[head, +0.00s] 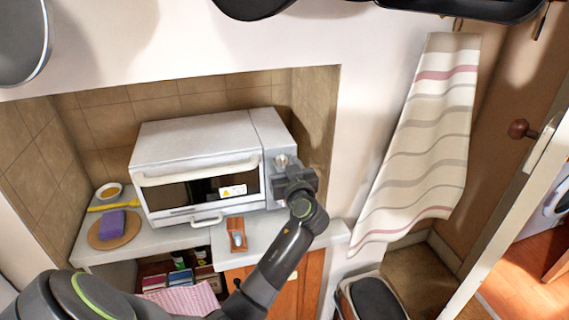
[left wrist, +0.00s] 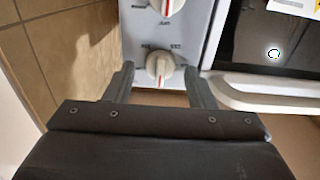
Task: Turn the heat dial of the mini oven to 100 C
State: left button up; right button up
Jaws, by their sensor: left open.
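The white mini oven (head: 195,140) stands in the tiled niche, its door shut, its control panel at the right end. In the left wrist view two white dials show on the panel, one at the top edge (left wrist: 166,6) and one lower down (left wrist: 160,66). The small lettering around them is too blurred to read, so I cannot tell the heat dial or its setting. My left gripper (head: 296,180) is in front of the panel and hides part of it. In the left wrist view its open fingers (left wrist: 160,72) stand on either side of the lower dial; contact is not clear.
The oven door handle (left wrist: 265,97) lies right of the fingers in the left wrist view. A small brown tray (head: 237,236) stands on the counter in front of the oven. A round board (head: 98,240) with a purple sponge (head: 112,222) is at left. A striped towel (head: 425,150) hangs at right.

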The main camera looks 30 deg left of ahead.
pick_arm(q)
jog(key=c, duration=0.9)
jog(key=shift+c, duration=0.2)
jog(key=m, duration=0.3)
jog(key=shift+m, duration=0.3)
jog(key=m, duration=0.2)
jog(key=shift+w+r+m, duration=0.1)
jog(key=shift+m, duration=0.2)
jog(key=m+p, duration=0.1)
jog(key=m, duration=0.2)
jog(key=shift+m, duration=0.3)
jog(key=shift+d+m+p, duration=0.1)
jog(key=shift+m+p, duration=0.7)
jog(key=shift+m, duration=1.1)
